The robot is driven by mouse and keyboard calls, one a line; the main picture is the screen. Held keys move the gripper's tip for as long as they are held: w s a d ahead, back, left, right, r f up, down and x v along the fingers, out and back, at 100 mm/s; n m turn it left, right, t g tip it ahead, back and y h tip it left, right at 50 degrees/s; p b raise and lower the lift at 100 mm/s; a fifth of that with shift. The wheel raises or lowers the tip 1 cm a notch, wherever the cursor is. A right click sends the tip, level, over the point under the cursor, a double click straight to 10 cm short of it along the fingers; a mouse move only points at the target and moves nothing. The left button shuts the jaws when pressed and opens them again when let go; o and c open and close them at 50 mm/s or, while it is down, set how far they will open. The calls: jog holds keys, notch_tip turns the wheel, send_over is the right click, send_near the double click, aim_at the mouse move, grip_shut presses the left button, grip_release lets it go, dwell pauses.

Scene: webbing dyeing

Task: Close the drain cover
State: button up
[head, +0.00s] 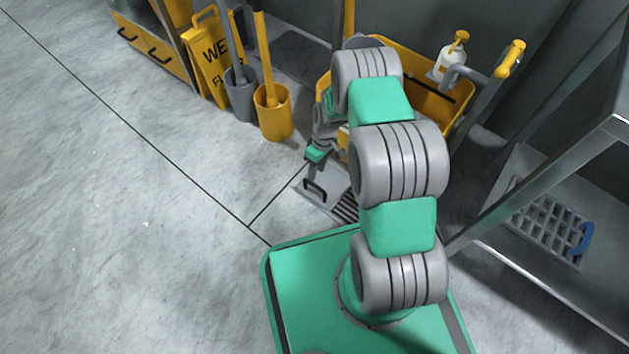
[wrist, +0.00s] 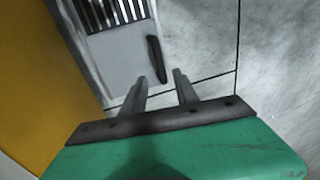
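The drain cover is a flat grey plate (head: 322,178) with a black bar handle (head: 314,190), set in the floor. Beside it, the slotted drain grate (head: 345,208) is in view, partly hidden behind my arm. In the wrist view the cover plate (wrist: 122,58) lies ahead of my gripper, with its handle (wrist: 157,60) on the right side and the slotted grate (wrist: 112,14) beyond. My gripper (wrist: 160,78) is open and empty. Its two fingers point toward the near end of the handle, and I see no clear contact.
A yellow mop bucket (head: 415,85) stands just behind the drain; its yellow side fills the left of the wrist view. A yellow pail (head: 275,118), a grey pail (head: 240,100) and a wet-floor sign (head: 207,62) stand behind to the left. The floor at left is clear.

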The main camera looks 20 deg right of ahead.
aim_at(314, 184)
jog(key=f+b, duration=0.1)
jog(key=f, duration=0.3)
jog(key=a+f+b, duration=0.1)
jog(key=f, duration=0.1)
jog(key=shift+s+f+b, duration=0.2)
jog(key=shift+s+b, duration=0.15)
jog(key=shift+s, duration=0.05)
jog(key=shift+r, duration=0.1)
grip_shut()
dwell(0.8)
